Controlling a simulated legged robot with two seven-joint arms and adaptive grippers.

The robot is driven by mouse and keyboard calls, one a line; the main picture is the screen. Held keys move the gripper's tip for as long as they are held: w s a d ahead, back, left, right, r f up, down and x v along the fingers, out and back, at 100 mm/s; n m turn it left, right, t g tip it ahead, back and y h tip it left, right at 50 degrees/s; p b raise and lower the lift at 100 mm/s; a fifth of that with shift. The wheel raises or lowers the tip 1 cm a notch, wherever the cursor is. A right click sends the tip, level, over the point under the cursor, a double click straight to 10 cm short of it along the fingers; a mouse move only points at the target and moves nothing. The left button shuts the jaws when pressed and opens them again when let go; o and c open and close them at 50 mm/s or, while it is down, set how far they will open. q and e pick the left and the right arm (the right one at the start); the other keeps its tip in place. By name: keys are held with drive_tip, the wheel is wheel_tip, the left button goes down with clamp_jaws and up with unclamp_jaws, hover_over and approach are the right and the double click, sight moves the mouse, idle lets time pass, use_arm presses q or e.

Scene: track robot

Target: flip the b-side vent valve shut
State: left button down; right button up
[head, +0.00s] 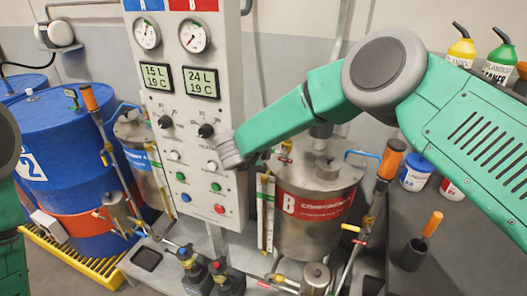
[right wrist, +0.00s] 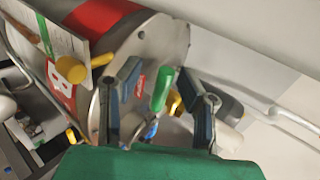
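The B tank (head: 308,238), a steel drum with a red "B COMPONENT" band, stands right of the panel. In the right wrist view its lid (right wrist: 168,45) appears tilted, with a green handle (right wrist: 162,88) beside a small red tag (right wrist: 140,86). This looks like the vent valve; its body is partly hidden. My right gripper (right wrist: 164,100) is open, its two fingers apart on either side of the green handle. I cannot tell whether they touch it. My right arm crosses the head view, where its fingers are not clearly visible. My left gripper is out of view.
The dosing panel (head: 190,110) with gauges and knobs stands close to my right arm. Orange-handled levers (head: 391,160) and bottles (head: 463,48) are at the right. Blue drums (head: 70,150) stand at the left. Yellow knobs (right wrist: 102,60) show near the tank.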

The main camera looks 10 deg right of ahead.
drive_tip(key=v, duration=1.1)
drive_tip(key=shift+s+a, duration=0.2)
drive_tip(key=shift+a, duration=0.05)
drive_tip(key=shift+r, duration=0.1)
